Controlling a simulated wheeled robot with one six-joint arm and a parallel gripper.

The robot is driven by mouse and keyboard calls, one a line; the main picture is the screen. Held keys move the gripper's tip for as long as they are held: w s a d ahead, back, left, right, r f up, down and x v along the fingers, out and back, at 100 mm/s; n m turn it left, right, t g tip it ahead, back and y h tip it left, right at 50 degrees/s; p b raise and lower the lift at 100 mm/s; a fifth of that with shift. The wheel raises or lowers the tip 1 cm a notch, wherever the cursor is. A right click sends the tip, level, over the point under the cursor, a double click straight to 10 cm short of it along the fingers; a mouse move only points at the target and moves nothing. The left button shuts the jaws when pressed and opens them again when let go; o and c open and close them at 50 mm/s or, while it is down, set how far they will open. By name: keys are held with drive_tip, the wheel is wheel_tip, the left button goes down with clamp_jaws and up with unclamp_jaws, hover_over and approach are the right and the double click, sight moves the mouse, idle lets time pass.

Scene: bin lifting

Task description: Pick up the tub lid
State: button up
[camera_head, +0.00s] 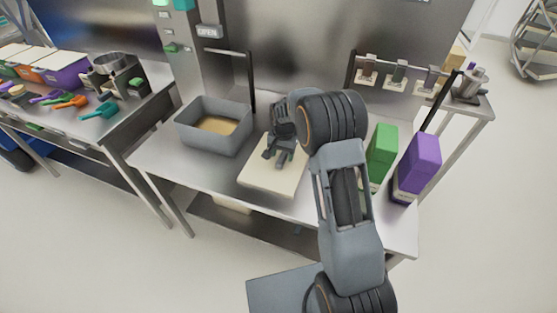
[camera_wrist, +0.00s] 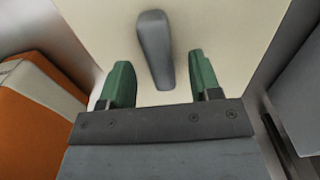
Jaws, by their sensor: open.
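The tub lid (camera_head: 262,182) is a flat cream slab lying on the steel table, right of the open grey tub (camera_head: 213,142). In the wrist view the lid (camera_wrist: 95,28) fills the upper middle, with a raised grey bar handle (camera_wrist: 155,45) on it. My gripper (camera_head: 278,154) is over the lid in the head view and partly covers it. In the wrist view my gripper (camera_wrist: 160,62) is open, its two green fingers apart, with the lower end of the handle between them in the picture. I cannot tell the height gap.
A green box (camera_head: 381,155) and a purple box (camera_head: 417,163) stand right of my arm. An orange box (camera_wrist: 38,112) shows at the wrist view's left. A rail with several dispensers (camera_head: 396,75) stands at the back right. A side table (camera_head: 65,110) on the left holds scoops and bins.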

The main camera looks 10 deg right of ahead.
drive_tip(key=shift+f, duration=1.05)
drive_tip(key=shift+c, duration=0.2)
clamp_jaws()
